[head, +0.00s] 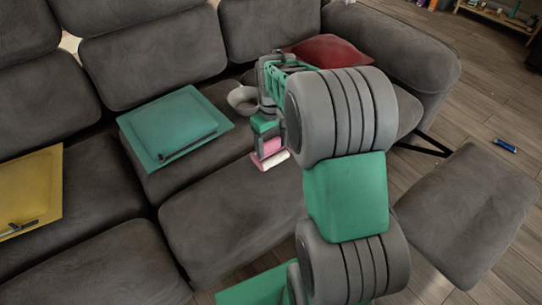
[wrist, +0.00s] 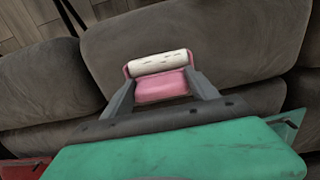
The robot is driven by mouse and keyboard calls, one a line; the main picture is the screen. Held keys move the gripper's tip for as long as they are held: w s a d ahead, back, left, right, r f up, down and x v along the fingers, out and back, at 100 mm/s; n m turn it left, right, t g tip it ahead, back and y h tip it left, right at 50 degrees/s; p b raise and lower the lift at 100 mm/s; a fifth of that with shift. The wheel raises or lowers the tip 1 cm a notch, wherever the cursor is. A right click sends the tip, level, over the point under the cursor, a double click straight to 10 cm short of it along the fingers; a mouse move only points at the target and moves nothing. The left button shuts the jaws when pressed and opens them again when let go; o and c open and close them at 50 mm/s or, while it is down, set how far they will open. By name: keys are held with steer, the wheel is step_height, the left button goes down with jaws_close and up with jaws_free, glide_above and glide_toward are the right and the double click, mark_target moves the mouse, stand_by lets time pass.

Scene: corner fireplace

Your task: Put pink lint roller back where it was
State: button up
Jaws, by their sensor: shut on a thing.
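The pink lint roller (head: 268,153) has a white roll and a pink body. My gripper (head: 268,148) is shut on it, above the seat of the grey sofa (head: 225,215). In the wrist view the lint roller (wrist: 162,80) sits between the two fingers of my gripper (wrist: 163,85), with the white roll on the far side. Its height above the seat is hard to tell. The place where it was before cannot be told from these frames.
A teal cushion (head: 185,115) with a dark stick-like object on it lies on the sofa. A yellow cushion (head: 28,185) is at left, a red cushion (head: 328,51) at back right. A grey bowl (head: 242,100) is beside my gripper. A blue object (head: 505,146) lies on the floor.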

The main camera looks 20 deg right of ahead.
mark_target(271, 151)
steer(key=f, duration=0.1)
steer(key=w+f, duration=0.1)
steer(key=f, duration=0.1)
steer(key=f+b, duration=0.1)
steer(key=shift+w+d+f, duration=0.15)
steer(key=shift+w+f, duration=0.1)
steer(key=shift+f, duration=0.05)
steer(key=shift+f, duration=0.15)
steer(key=o, duration=1.2)
